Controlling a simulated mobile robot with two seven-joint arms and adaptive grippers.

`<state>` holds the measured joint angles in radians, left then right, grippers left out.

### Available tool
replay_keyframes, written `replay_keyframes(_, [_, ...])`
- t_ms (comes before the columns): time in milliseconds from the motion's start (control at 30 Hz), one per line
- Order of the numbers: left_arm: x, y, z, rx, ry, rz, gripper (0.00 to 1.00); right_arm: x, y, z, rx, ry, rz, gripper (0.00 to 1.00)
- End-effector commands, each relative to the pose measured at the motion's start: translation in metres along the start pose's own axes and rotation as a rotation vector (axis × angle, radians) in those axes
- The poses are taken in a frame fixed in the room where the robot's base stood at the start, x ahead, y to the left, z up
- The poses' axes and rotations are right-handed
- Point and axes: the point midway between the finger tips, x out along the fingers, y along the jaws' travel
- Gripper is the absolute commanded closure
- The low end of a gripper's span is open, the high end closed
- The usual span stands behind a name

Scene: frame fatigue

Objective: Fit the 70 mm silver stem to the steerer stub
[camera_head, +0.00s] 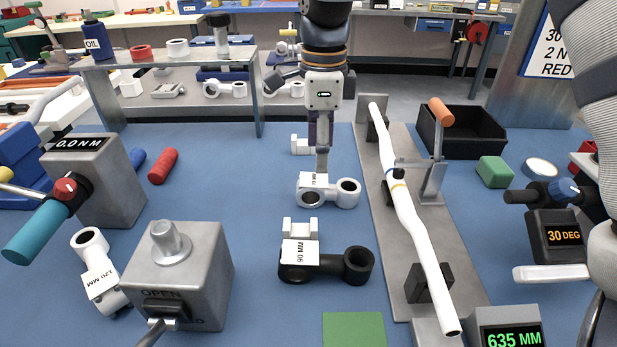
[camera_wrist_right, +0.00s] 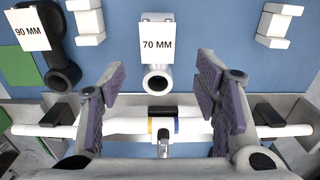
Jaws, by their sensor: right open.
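The 70 mm silver stem (camera_head: 345,194) lies on the blue bench in the middle of the head view. Its 70 MM label and round end (camera_wrist_right: 157,80) show in the right wrist view. The steerer stub (camera_head: 166,238) stands upright and bare on a grey block (camera_head: 215,265) marked OPEN at front left. I do not see my left gripper.
A white handlebar (camera_head: 410,215) lies in a cradle right of the stem. The black 90 mm stem (camera_head: 325,265) is nearer; the 120 mm stem (camera_head: 92,262) is beside the block. A torque tool with a teal handle (camera_head: 38,232) stands left. A black bin (camera_head: 485,138) is behind.

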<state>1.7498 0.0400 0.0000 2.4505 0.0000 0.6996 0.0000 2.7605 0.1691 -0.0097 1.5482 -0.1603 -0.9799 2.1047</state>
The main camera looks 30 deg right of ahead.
Motion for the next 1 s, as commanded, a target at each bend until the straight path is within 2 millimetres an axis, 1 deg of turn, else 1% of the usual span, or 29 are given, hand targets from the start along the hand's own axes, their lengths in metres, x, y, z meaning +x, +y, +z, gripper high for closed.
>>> replay_keyframes(33, [0.003, 0.0, 0.002, 0.0, -0.009, 0.0, 0.47, 0.016, 0.001, 0.0, 0.001, 0.003, 0.01, 0.43])
replay_keyframes(100, [0.004, 0.0, 0.003, 0.0, -0.014, 0.0, 0.47, 0.03, 0.001, 0.0, 0.001, 0.002, 0.008, 0.43])
replay_keyframes(267, [0.006, 0.0, 0.004, 0.0, -0.017, -0.001, 0.47, 0.049, 0.001, 0.0, 0.0, 0.001, 0.006, 0.43])
replay_keyframes(433, [0.009, 0.0, 0.005, 0.0, -0.027, -0.001, 0.47, 0.083, 0.001, -0.001, 0.001, 0.002, 0.007, 0.43])
replay_keyframes(533, [0.01, 0.0, 0.006, 0.0, -0.03, -0.001, 0.47, 0.093, 0.001, -0.001, 0.0, 0.0, 0.003, 0.43])
replay_keyframes(733, [0.01, 0.0, 0.006, 0.0, -0.028, -0.001, 0.47, 0.093, 0.001, 0.0, 0.0, -0.001, 0.0, 0.43])
replay_keyframes(767, [0.01, 0.0, 0.006, 0.0, -0.028, -0.001, 0.47, 0.093, 0.001, 0.0, 0.0, -0.001, 0.0, 0.46])
replay_keyframes(800, [0.01, 0.0, 0.006, 0.0, -0.028, -0.001, 0.47, 0.093, 0.001, -0.001, 0.0, -0.001, 0.0, 0.55])
replay_keyframes(867, [0.01, 0.0, 0.006, 0.0, -0.028, -0.001, 0.47, 0.093, 0.001, -0.001, 0.0, -0.001, 0.0, 0.68])
replay_keyframes(900, [0.01, 0.0, 0.006, 0.0, -0.028, -0.001, 0.47, 0.093, 0.001, -0.001, 0.0, -0.001, 0.0, 0.77])
replay_keyframes(967, [0.01, 0.0, 0.006, 0.0, -0.028, -0.001, 0.47, 0.093, 0.001, -0.001, 0.0, -0.001, 0.0, 0.91])
replay_keyframes(1000, [0.01, 0.0, 0.006, 0.0, -0.028, -0.001, 0.47, 0.093, 0.001, -0.001, 0.0, 0.0, 0.0, 0.99])
